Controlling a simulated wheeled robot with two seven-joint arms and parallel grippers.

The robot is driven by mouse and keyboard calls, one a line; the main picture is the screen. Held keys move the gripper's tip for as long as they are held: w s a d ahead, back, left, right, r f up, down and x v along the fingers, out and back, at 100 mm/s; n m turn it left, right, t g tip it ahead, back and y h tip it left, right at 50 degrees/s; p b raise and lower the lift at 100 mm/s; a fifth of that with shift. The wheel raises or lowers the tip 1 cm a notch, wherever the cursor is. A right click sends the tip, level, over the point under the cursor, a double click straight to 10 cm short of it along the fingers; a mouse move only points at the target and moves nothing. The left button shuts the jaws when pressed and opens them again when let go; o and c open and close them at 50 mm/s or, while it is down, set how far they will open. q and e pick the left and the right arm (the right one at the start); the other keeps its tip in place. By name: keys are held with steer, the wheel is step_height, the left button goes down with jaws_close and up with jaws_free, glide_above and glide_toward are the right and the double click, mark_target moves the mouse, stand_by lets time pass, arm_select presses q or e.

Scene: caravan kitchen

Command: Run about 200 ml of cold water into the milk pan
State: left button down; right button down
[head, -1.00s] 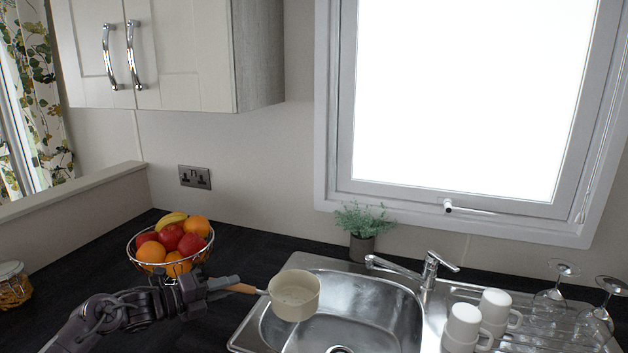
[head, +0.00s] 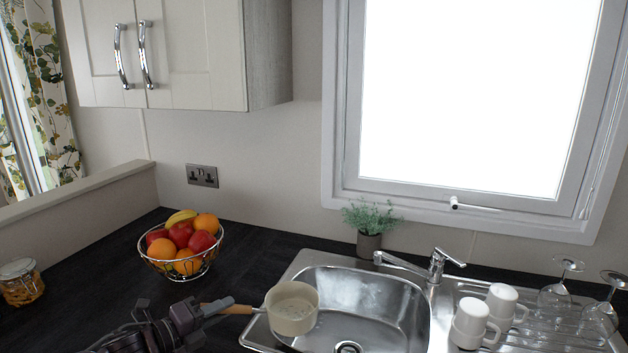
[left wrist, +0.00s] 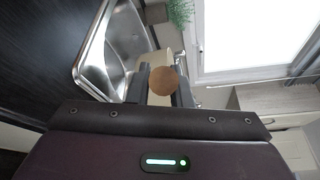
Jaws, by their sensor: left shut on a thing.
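The cream milk pan (head: 291,322) is held upright over the left part of the steel sink (head: 384,302). Its inside looks pale and speckled; I cannot tell whether it holds water. My left gripper (head: 212,309) is shut on the pan's wooden handle (head: 237,309), left of the sink. In the left wrist view the round handle end (left wrist: 162,81) sits between the fingers, hiding much of the pan. The chrome mixer tap (head: 437,266) stands behind the sink, its spout pointing left, right of and behind the pan. No stream shows. My right gripper is out of view.
White mugs (head: 470,324) and upturned wine glasses (head: 556,292) stand on the drainer to the right. A potted plant (head: 369,240) stands behind the sink. A wire fruit bowl (head: 183,245) and a jar (head: 20,282) are on the dark worktop to the left.

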arm_select(q)
steer(key=s+f+n+t+y, duration=0.1)
steer(key=s+n+y, duration=0.3)
steer(key=s, duration=0.8)
steer(key=s+f+n+t+y, duration=0.2)
steer(key=s+y, duration=0.5)
steer(key=s, duration=0.5)
steer(key=n+t, duration=0.1)
steer(key=n, duration=0.1)
steer(key=shift+d+f+n, duration=0.15)
steer(key=shift+d+n, duration=0.1)
steer(key=shift+n, duration=0.05)
